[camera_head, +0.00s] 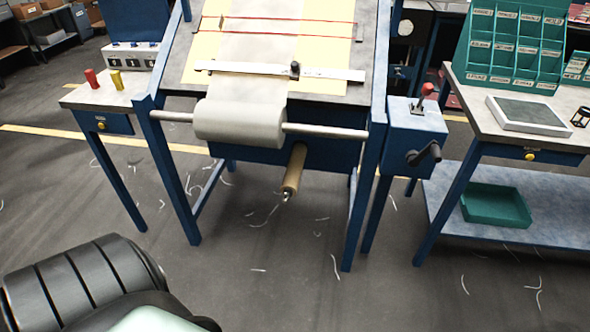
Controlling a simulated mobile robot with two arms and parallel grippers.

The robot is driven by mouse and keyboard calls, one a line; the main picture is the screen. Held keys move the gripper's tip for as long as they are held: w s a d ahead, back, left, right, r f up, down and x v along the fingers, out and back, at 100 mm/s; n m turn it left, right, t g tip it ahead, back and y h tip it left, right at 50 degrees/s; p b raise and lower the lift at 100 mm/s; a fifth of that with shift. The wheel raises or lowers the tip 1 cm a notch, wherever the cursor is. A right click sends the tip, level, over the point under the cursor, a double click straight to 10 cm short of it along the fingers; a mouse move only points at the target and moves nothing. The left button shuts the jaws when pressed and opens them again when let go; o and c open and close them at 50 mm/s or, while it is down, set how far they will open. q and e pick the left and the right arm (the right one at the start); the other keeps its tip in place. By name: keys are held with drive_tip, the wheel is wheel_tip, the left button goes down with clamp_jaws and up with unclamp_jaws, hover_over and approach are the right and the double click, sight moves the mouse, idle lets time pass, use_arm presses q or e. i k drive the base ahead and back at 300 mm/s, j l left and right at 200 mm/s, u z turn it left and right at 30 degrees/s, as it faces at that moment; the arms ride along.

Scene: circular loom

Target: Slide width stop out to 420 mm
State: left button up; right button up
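A flat pale rail, like a scale, (225,67) lies across the sloped table of the blue-framed machine. A small dark block that looks like the width stop (295,70) sits on it, right of the middle. The scale's marks are too small to read. A pale web (255,40) runs under the rail from a roll (240,121) on a steel bar. Neither gripper is in view. A black and pale part of my own body fills the lower left corner.
A blue box with a red-knobbed lever and black crank (415,132) stands right of the machine. A right workbench (470,110) holds a green bin rack (515,45) and a grey tray (530,114). A small left table (100,95) carries red and yellow items. The floor in front is mostly clear.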

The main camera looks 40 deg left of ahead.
sight(295, 68)
drive_tip(key=i+l, duration=0.3)
drive_tip(key=i, duration=0.2)
drive_tip(key=i+l, duration=0.3)
drive_tip(key=i, duration=0.15)
drive_tip(key=i+l, duration=0.3)
drive_tip(key=i, duration=0.2)
drive_tip(key=i+l, duration=0.3)
drive_tip(key=i, duration=0.15)
drive_tip(key=u, duration=2.35)
drive_tip(key=l, duration=0.2)
